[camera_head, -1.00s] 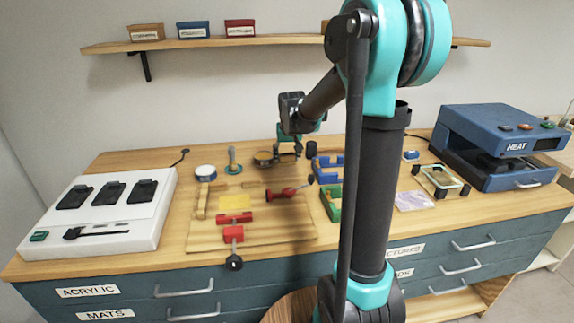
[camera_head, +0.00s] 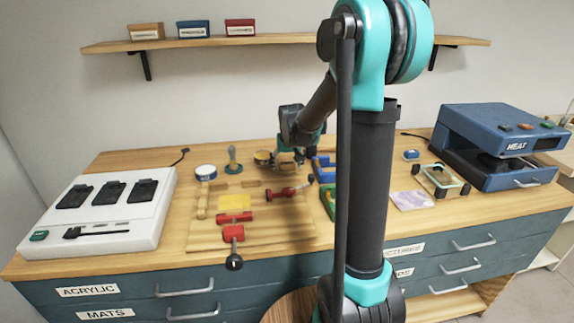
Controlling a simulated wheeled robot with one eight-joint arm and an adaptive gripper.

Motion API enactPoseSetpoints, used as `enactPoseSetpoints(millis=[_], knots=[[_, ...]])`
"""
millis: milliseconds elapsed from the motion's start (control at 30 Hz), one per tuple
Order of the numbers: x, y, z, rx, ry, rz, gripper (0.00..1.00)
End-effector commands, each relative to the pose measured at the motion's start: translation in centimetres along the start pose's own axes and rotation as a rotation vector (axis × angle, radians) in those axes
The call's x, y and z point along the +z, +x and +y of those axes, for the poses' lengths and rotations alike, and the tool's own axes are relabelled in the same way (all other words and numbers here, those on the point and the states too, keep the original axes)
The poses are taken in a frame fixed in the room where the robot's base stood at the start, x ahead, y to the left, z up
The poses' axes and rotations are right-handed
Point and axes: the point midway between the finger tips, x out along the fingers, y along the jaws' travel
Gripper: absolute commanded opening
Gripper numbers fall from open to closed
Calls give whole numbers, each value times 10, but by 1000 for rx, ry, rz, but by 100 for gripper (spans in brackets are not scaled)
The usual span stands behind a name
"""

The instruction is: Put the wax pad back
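A round, shallow dish with a tan top (camera_head: 262,157), which may be the wax pad, lies at the back of the bench. My gripper (camera_head: 291,160) is low over the bench just right of it, small and partly hidden by my arm. I cannot tell if it touches the dish, or whether its fingers are open or shut. A flat yellow square (camera_head: 235,202) lies on the wooden work board (camera_head: 270,233); I cannot tell if it is the wax pad instead.
Red clamps (camera_head: 233,233) and a red-handled tool (camera_head: 287,192) sit on the board. Blue (camera_head: 325,165) and green holders stand right of it. A white tray (camera_head: 140,215) is at left, a blue heat press (camera_head: 495,150) at right. A blue-and-white tin (camera_head: 205,172) stands behind the board.

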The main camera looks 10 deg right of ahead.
Motion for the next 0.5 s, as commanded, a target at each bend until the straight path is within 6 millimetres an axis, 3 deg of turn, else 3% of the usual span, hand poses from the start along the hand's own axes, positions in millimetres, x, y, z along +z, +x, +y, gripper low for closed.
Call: enactPoseSetpoints(millis=[267, 500], knots=[[-1, -4, 0, 0, 0, 0, 75], [0, -36, 0, 0, 0, 0, 75]])
